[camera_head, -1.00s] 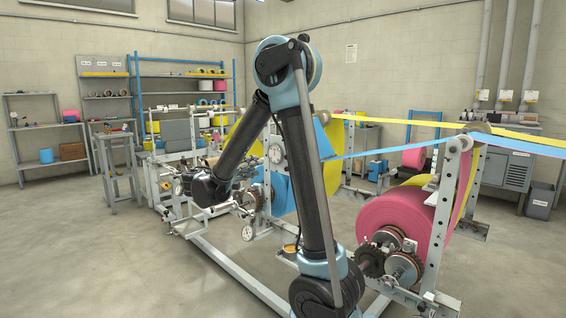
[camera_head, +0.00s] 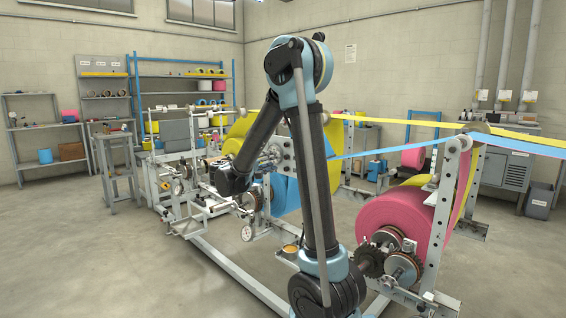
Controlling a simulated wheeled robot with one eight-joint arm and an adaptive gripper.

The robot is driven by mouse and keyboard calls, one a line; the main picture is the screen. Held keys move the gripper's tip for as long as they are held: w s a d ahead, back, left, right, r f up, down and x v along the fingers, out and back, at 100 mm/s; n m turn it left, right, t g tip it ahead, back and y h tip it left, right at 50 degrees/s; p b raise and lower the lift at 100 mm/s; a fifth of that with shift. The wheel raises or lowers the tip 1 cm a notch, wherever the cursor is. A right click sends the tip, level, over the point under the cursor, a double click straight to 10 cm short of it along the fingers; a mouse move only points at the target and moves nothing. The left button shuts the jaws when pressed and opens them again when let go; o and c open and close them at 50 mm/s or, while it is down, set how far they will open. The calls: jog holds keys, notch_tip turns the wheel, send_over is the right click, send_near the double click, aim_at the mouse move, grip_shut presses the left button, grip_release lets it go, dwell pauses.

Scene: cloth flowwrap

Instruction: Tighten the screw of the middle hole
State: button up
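My arm (camera_head: 312,170) rises in the foreground and bends over at the elbow, with its forearm reaching down and left to the machine. The dark wrist end with my gripper (camera_head: 230,184) is in front of the near side of the machine frame. The fingers cannot be made out, so I cannot tell whether they are open or shut. An upright plate with several holes (camera_head: 288,153) stands behind my arm and is partly hidden by it. No screw can be made out at this size, and I cannot tell which hole is the middle one.
A large pink roll (camera_head: 395,215) with gears (camera_head: 404,268) stands at the right. A long floor rail (camera_head: 235,262) runs along the machine's near side. Blue and yellow webs stretch to the right. Shelves (camera_head: 45,130) stand at the back left. The left floor is clear.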

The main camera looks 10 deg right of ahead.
aim_at(285, 158)
jog(key=shift+x, duration=3.35)
grip_shut()
